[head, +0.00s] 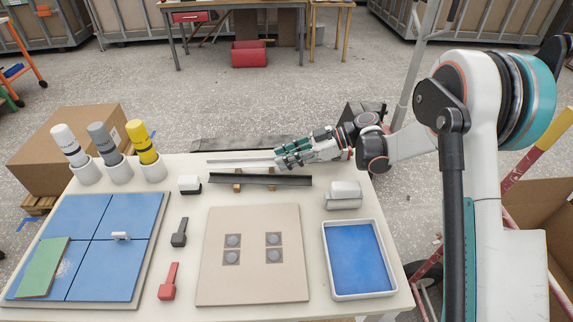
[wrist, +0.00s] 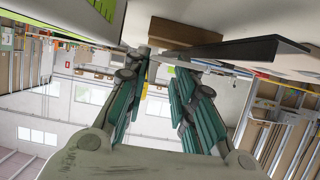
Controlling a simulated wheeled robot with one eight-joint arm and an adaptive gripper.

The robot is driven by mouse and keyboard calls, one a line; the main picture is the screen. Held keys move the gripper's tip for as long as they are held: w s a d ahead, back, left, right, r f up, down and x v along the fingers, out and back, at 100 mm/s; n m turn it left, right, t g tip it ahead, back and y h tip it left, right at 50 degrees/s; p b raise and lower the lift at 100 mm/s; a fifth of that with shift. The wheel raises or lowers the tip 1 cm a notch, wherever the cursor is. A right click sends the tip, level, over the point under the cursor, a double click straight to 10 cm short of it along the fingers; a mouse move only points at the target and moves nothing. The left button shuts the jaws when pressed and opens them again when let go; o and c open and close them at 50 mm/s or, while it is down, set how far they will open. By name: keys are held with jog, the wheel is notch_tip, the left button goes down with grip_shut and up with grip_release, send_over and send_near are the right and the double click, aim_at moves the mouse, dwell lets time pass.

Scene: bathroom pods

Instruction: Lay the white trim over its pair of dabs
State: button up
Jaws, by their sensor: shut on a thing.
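The white trim (head: 237,163) is a long thin strip lying left to right at the back of the table. My gripper (head: 281,158) reaches in from the right and is shut on its right end. In the wrist view my gripper's fingers (wrist: 163,59) are close together, with a pale strip of the trim (wrist: 207,66) between and past them. A beige board (head: 215,285) lies at the front middle. It bears two pairs of round grey dabs on dark squares, a left pair (head: 232,241) and a right pair (head: 274,239).
A black trim (head: 262,180) lies on small wooden blocks (head: 237,187) just in front of the white trim. A blue-lined tray (head: 358,258) and a grey-white rounded block (head: 344,194) stand at right. A blue tiled panel (head: 115,270), two hand tools (head: 168,285) and bottles (head: 103,140) are at left.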

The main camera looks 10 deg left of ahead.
jog(key=shift+f, duration=1.05)
jog(key=shift+b, duration=0.3)
jog(key=shift+f, duration=0.2)
jog(key=o, duration=1)
jog(key=shift+o, duration=0.2)
